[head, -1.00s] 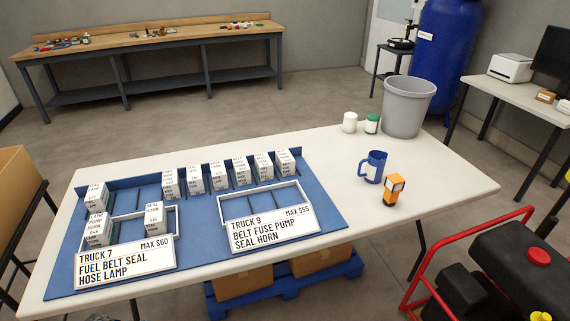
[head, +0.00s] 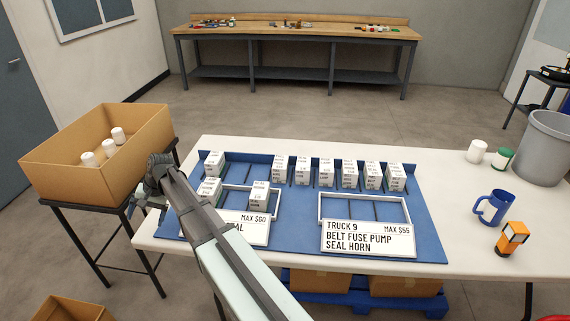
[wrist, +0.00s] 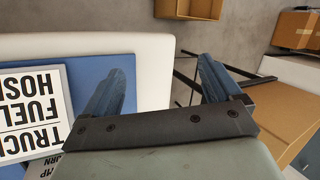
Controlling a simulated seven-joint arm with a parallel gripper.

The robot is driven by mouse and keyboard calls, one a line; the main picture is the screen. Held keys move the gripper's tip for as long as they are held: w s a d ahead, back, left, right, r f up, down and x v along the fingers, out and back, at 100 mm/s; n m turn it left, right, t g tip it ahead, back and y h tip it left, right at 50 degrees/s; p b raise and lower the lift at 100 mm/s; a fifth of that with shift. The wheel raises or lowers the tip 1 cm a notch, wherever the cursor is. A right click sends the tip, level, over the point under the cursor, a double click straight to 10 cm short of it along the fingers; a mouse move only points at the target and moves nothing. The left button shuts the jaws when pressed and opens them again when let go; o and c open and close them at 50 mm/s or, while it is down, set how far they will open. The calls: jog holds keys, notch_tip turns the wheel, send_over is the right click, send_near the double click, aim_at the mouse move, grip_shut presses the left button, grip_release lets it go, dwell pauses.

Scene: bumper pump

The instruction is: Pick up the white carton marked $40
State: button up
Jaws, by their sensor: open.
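White cartons with small black print stand on a blue mat (head: 295,225). Several form a back row, including one at its left end (head: 281,169) and one at its right end (head: 396,178). Another carton (head: 214,164) stands alone at the back left. Two more, a left carton (head: 209,191) and a right carton (head: 259,195), stand at the Truck 7 tray. The prices are too small to read, so I cannot tell which is marked $40. My gripper (wrist: 163,85) is open and empty, left of the mat in the head view, near the table's left edge.
The Truck 9 tray (head: 363,222) is empty. A cardboard box (head: 60,178) with white containers stands on a stand at left, close to my gripper. A blue mug (head: 491,208), an orange-and-black object (head: 511,239), two jars and a grey bin (head: 545,150) occupy the table's right.

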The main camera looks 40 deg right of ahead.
jog(key=w+d+r+m+t+h, duration=0.1)
jog(key=w+d+r+m+t, duration=0.15)
jog(key=d, duration=1.15)
jog(key=w+d+r+m+t, duration=0.1)
jog(key=w+d+r+t, duration=0.2)
jog(key=d, duration=1.1)
jog(key=w+d+r+m+t+h, duration=0.15)
jog(key=d+r, duration=0.25)
jog(key=d, duration=1.1)
jog(key=s+d+h, duration=0.1)
jog(key=s+d, duration=0.2)
jog(key=d, duration=0.6)
jog(key=s+d, duration=0.4)
jog(key=d, duration=0.5)
jog(key=n+g+h, duration=0.2)
jog(key=g, duration=0.6)
send_over(397, 169)
jog(key=f, duration=0.8)
jog(key=shift+d+f, duration=0.1)
jog(key=shift+d, duration=0.15)
jog(key=shift+a+f, duration=0.15)
jog(key=shift+f, duration=1.2)
jog(key=shift+a+f, duration=0.1)
jog(key=shift+f, duration=1.2)
